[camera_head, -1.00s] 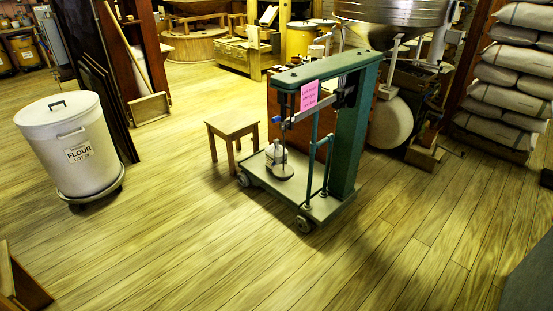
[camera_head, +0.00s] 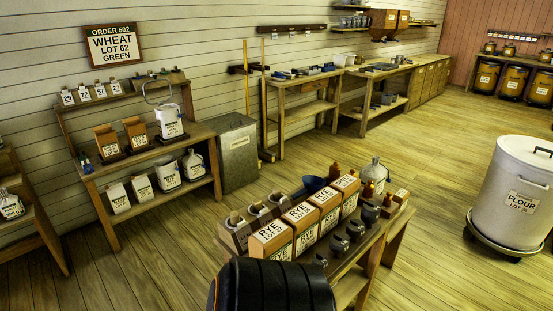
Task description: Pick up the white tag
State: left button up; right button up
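Several small white tags stand in a row on the top rail of the wooden shelf at the left. They include a far-left white tag (camera_head: 68,97), a second white tag (camera_head: 84,94), a third white tag (camera_head: 99,90) and a far-right white tag (camera_head: 114,86). Each bears a dark number, too small to read surely. I cannot tell which one the task means. Neither of my grippers is in view.
The wooden shelf (camera_head: 155,153) holds labelled bags and boxes. A sign (camera_head: 113,45) reads "Order 502 Wheat Lot 62 Green". A bench with rye boxes (camera_head: 300,218) and a dark rounded object (camera_head: 275,287) stand in front. A flour bin (camera_head: 511,195) is right. Floor between is clear.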

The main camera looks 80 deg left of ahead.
aim_at(243, 230)
jog(key=u, duration=0.45)
jog(key=i+u, duration=0.15)
jog(key=u, duration=0.7)
jog(key=i+u, duration=0.1)
jog(key=u, duration=0.35)
jog(key=l+u, duration=0.1)
jog(key=u, duration=0.35)
jog(key=i, duration=0.05)
